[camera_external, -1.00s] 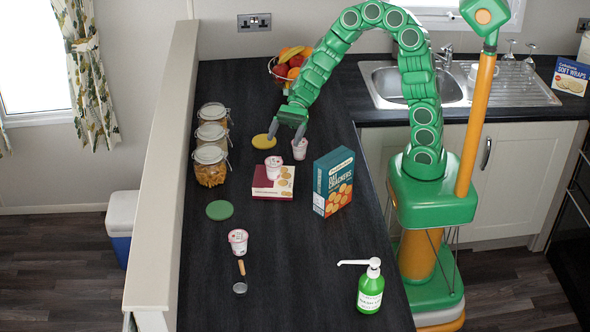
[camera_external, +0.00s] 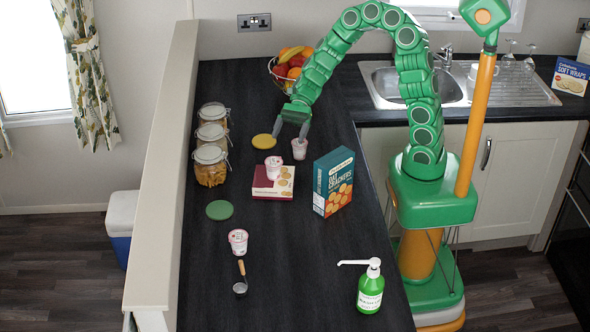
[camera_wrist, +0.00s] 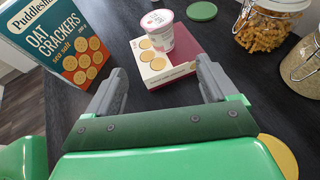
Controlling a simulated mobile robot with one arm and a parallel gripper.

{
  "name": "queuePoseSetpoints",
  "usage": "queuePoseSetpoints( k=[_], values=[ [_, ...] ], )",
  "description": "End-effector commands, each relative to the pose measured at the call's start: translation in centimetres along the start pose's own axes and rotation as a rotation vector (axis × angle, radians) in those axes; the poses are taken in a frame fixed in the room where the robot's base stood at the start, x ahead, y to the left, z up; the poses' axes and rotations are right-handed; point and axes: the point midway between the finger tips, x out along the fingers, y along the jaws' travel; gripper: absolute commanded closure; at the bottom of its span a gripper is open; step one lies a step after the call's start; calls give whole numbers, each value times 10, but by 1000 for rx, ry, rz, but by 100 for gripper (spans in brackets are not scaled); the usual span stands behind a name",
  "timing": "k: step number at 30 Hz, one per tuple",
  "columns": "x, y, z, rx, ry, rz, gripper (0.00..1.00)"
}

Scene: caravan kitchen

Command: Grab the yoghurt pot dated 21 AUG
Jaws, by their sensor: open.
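A second pot (camera_external: 273,167) stands upright on a flat maroon-and-cream box (camera_external: 264,189). A third pot (camera_external: 238,242) stands nearer the camera. The pot on the box (camera_wrist: 158,33) also shows in the wrist view, beyond the open fingers. No date is readable on any pot. My gripper (camera_external: 291,131) is open and empty, low over the counter; its fingers (camera_wrist: 160,84) are wide apart in the wrist view.
An oat crackers box (camera_external: 333,182) stands right of the flat box. Several glass jars (camera_external: 210,166) line the left side. A yellow disc (camera_external: 264,141), a green disc (camera_external: 219,210), a small scoop-like utensil (camera_external: 241,279) and a soap bottle (camera_external: 370,290) are also on the counter.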

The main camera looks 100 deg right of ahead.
Motion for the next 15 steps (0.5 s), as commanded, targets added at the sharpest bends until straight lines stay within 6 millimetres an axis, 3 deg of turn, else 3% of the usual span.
queuePoseSetpoints(
  k=[6, 10, 15],
  values=[
    [-52, 6, -53, -19, -2, 32, 14],
    [-71, 13, -76, -28, 3, 49, 14],
    [-80, 18, -87, -34, 6, 57, 14]
  ],
)
